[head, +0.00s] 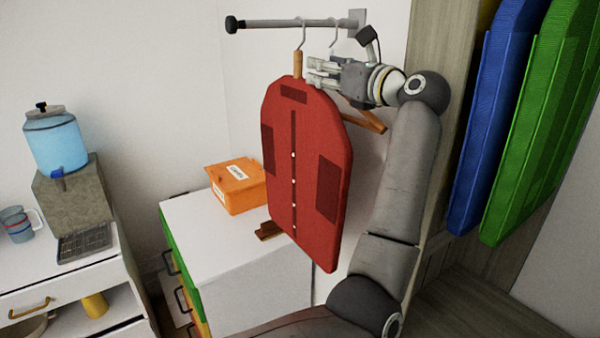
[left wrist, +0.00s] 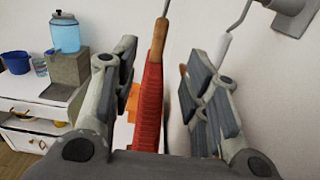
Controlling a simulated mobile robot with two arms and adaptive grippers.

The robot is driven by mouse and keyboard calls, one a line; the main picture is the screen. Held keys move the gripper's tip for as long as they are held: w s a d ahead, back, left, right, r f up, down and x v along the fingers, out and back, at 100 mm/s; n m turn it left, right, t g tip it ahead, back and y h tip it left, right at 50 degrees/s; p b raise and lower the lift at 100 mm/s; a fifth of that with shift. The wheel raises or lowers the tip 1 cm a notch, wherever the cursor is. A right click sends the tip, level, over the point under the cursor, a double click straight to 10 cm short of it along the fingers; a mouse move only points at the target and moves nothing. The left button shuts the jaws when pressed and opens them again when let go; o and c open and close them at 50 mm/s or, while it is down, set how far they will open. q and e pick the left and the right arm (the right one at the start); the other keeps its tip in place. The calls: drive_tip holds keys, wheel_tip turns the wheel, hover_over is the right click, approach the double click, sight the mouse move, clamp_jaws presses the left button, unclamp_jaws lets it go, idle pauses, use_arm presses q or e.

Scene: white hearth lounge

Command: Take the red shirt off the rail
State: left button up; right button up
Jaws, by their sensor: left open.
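The red shirt (head: 300,160) hangs from the wall rail (head: 290,23) on a wooden hanger (head: 298,64) with a metal hook. My left gripper (head: 318,73) is open beside the shirt's upper right edge, near the hanger neck. In the left wrist view, the red shirt (left wrist: 149,105) is seen edge-on between the two spread fingers, with a visible gap on the right side. The wooden hanger neck (left wrist: 158,40) rises above it. My right gripper is not in view.
A second, bare hanger (head: 370,122) hangs just right of the shirt, partly behind my gripper. A white-topped cabinet (head: 205,225) with an orange box (head: 237,186) stands below left. Blue (head: 495,110) and green (head: 540,130) garments hang at right. A water dispenser (head: 56,140) stands far left.

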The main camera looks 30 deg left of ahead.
sight(300, 61)
use_arm(q)
drive_tip(key=shift+w+a+r, duration=0.1)
drive_tip(key=p+x, duration=0.2)
drive_tip(key=x, duration=0.2)
drive_tip(key=shift+a+r, duration=0.1)
drive_tip(key=shift+a, duration=0.3)
drive_tip(key=shift+w+a+p, duration=0.15)
drive_tip(key=shift+a+p, duration=0.1)
drive_tip(key=shift+p, duration=0.05)
drive_tip(key=shift+w+a+r+p, duration=0.2)
drive_tip(key=shift+a+p, duration=0.2)
drive_tip(key=shift+p, duration=0.15)
drive_tip(key=p+x, duration=0.2)
drive_tip(key=x, duration=0.1)
drive_tip(key=shift+w+a+p, duration=0.1)
drive_tip(key=shift+a+p, duration=0.25)
drive_tip(key=shift+w+a+f, duration=0.15)
drive_tip(key=shift+a, duration=0.1)
drive_tip(key=shift+d, duration=0.1)
